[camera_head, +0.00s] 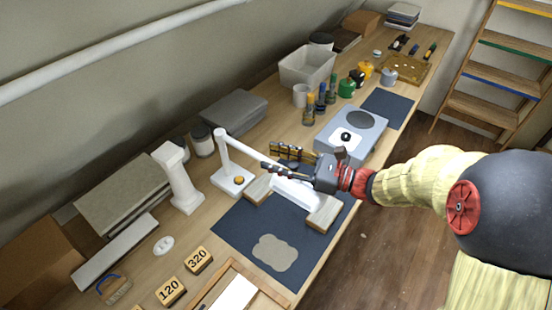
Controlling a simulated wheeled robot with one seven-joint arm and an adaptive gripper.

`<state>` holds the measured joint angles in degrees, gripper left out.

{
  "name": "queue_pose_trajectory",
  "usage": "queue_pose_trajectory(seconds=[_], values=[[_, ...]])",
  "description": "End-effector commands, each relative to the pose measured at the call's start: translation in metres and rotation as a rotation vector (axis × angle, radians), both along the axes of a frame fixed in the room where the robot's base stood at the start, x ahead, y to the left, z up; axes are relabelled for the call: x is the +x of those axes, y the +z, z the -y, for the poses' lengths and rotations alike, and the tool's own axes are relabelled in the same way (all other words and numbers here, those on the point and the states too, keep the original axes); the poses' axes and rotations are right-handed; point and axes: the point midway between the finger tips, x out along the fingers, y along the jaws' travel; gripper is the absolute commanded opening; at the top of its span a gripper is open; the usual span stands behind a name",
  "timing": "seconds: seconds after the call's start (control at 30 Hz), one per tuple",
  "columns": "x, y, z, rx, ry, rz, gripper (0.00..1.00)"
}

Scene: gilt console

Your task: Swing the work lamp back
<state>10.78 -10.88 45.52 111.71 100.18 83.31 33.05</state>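The white work lamp has a round-buttoned base (233,181) on the bench, left of my gripper. Its post rises from the base and its arm (243,149) slopes right and toward the front. The long white lamp head (296,193) hangs over the dark mat, above or between two wooden blocks. My gripper (268,168) reaches in from the right, its dark fingers pointing left at the far end of the lamp arm, just behind the head. The fingers overlap the lamp there. Whether they touch or grip it is hidden, and their opening is unclear.
Wooden blocks (324,213) stand on the dark mat (230,226) near a pale flat piece (275,253). A white column (178,178) stands left of the lamp base. A grey device (351,134) and dark-and-gold item (287,151) lie behind my gripper. Grey slabs (235,111) lie toward the wall.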

Motion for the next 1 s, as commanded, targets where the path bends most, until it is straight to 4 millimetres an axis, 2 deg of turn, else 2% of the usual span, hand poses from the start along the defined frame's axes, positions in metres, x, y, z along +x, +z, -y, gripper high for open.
queue_pose_trajectory(seconds=[0.63,1.0], values=[[-0.0002,-0.0002,0.0001,0.0,0.0,0.0,0.0],[-0.0002,-0.0004,0.0002,-0.001,0.0,-0.001,0.0]])
